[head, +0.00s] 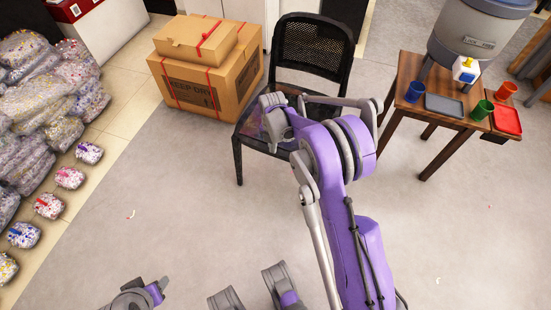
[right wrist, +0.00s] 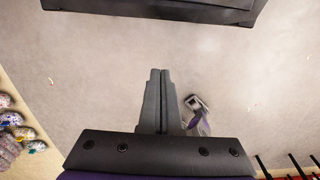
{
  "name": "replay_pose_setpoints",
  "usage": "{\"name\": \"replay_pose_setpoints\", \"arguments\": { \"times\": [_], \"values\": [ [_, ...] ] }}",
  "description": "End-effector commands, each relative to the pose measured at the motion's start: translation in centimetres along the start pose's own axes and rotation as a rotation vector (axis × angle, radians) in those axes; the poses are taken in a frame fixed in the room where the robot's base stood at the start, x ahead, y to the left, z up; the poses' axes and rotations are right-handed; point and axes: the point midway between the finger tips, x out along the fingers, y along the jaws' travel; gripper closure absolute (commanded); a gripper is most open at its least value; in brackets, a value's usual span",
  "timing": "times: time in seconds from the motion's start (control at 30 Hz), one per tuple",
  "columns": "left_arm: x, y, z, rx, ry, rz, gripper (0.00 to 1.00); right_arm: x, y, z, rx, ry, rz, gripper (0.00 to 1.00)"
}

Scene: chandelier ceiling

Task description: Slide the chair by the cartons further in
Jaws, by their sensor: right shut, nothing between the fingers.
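The black chair (head: 313,50) with a mesh back stands upright beside the cartons, to their right in the head view. My right arm reaches over its seat and hides part of it. The large carton (head: 205,88) has red straps, and a smaller carton (head: 196,38) lies on top. My right gripper shows in the right wrist view (right wrist: 160,72), its two dark fingers together and empty. A dark slab-like edge (right wrist: 150,9) crosses the top there, apart from the fingertips; I cannot tell which part it is. My left gripper (head: 140,297) is at the bottom edge, its fingers unclear.
A wooden table (head: 402,98) to the chair's right carries a drink dispenser (head: 478,38), cups and trays. Wrapped bags (head: 45,95) are piled at the left, with several small bags (head: 70,177) beside them. The grey floor in front of the chair is mostly clear.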

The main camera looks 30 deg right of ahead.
Motion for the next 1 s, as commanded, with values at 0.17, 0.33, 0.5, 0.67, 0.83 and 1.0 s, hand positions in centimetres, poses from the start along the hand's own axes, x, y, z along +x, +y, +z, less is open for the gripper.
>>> {"name": "replay_pose_setpoints", "arguments": {
  "times": [0.17,0.33,0.5,0.67,0.83,1.0],
  "values": [
    [0.8,0.0,0.2,0.000,-0.003,0.000,0.50,2.5,0.0,0.7,-0.072,0.010,-0.009,1.00],
    [1.4,0.0,0.4,0.000,-0.005,0.000,0.50,5.0,0.0,0.6,-0.074,0.010,-0.009,1.00],
    [2.5,0.0,0.8,0.000,-0.009,0.000,0.50,8.8,0.0,0.6,-0.073,0.010,-0.009,1.00],
    [3.4,0.0,1.0,0.000,-0.012,0.000,0.50,12.1,0.0,0.6,-0.072,0.010,-0.009,1.00],
    [3.7,0.0,1.1,0.000,-0.013,0.000,0.50,12.0,0.1,3.1,-0.069,0.009,-0.009,1.00],
    [3.9,0.0,1.1,0.000,-0.013,0.000,0.50,11.9,0.2,4.3,-0.071,0.009,-0.009,1.00]
  ]
}}
